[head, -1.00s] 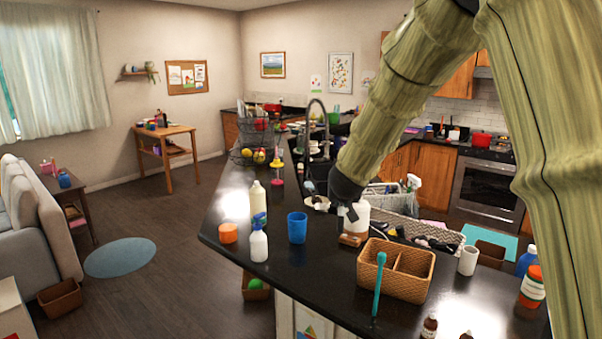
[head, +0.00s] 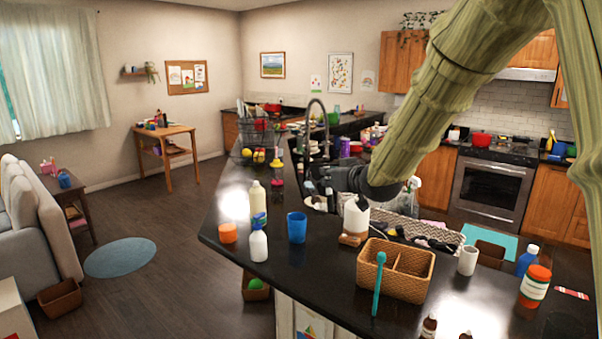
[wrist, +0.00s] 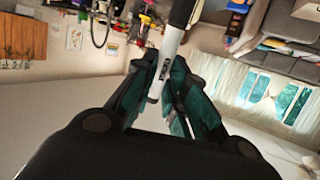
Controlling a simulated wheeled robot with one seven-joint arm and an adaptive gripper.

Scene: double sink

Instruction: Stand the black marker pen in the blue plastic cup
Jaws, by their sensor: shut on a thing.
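The blue plastic cup (head: 297,228) stands upright on the black counter in the head view, its open top facing up. My gripper (head: 328,182) is above the counter, higher in the picture and to the right of the cup, pointing left. In the wrist view my gripper (wrist: 160,82) is shut on the black marker pen (wrist: 168,50), which has a white barrel and a black cap end. The pen is tilted between the teal finger pads, cap end away from the palm. In the head view the pen is too small to make out clearly.
A white spray bottle (head: 258,242) and an orange jar (head: 228,233) stand left of the cup. A white jug (head: 356,217) is to its right. A wicker divided basket (head: 372,258) with a teal brush (head: 379,285) is at front right. The counter just before the cup is clear.

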